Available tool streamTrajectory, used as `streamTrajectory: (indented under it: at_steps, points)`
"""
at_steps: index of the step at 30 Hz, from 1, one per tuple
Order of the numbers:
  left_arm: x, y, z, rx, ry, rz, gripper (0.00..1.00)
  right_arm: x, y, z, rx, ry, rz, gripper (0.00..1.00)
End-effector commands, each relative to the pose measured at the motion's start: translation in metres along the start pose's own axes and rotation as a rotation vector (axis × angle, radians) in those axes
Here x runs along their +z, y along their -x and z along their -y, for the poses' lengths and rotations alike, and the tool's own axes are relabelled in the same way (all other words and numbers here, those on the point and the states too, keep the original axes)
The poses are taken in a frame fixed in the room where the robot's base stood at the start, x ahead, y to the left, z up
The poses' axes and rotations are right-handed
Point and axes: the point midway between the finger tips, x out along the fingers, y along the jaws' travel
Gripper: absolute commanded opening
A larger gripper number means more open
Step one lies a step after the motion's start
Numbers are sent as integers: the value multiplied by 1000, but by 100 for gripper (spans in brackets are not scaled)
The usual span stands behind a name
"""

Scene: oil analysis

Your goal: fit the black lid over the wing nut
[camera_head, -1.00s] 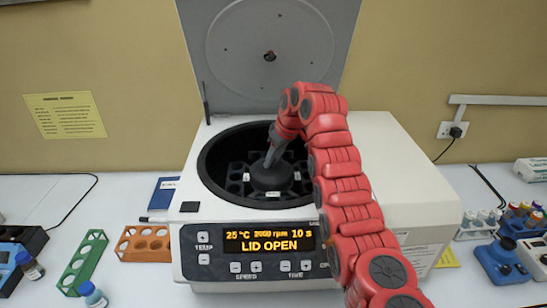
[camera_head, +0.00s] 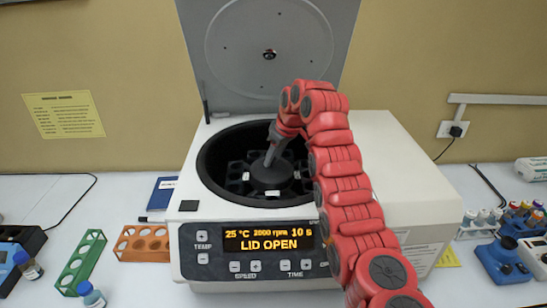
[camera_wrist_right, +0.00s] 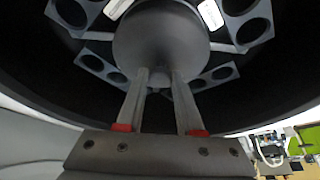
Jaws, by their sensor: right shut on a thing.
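The black lid (camera_head: 268,178) is a dark round piece at the centre of the centrifuge's rotor, inside the open bowl. My right gripper (camera_head: 272,155) reaches down into the bowl and is shut on the lid. In the right wrist view the lid (camera_wrist_right: 160,42) shows as a large round grey-black disc just beyond the fingertips of my right gripper (camera_wrist_right: 160,78). The wing nut is not visible; the lid sits over the middle of the rotor. Whether the lid touches the rotor cannot be told. My left gripper is not in view.
The white centrifuge (camera_head: 200,213) has its grey cover (camera_head: 300,60) raised behind the bowl; its display reads LID OPEN. The rotor's tube holders (camera_wrist_right: 243,20) ring the lid. Orange (camera_head: 143,244) and green (camera_head: 80,262) racks stand left; blue equipment (camera_head: 502,262) stands right.

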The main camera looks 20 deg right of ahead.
Motion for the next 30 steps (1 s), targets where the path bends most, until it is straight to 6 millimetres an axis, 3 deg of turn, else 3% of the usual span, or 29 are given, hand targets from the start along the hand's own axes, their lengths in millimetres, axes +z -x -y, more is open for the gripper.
streamTrajectory:
  at_steps: [30]
  points:
    - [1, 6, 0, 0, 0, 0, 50, 0, 0, 0, 0, 0, 0, 0]
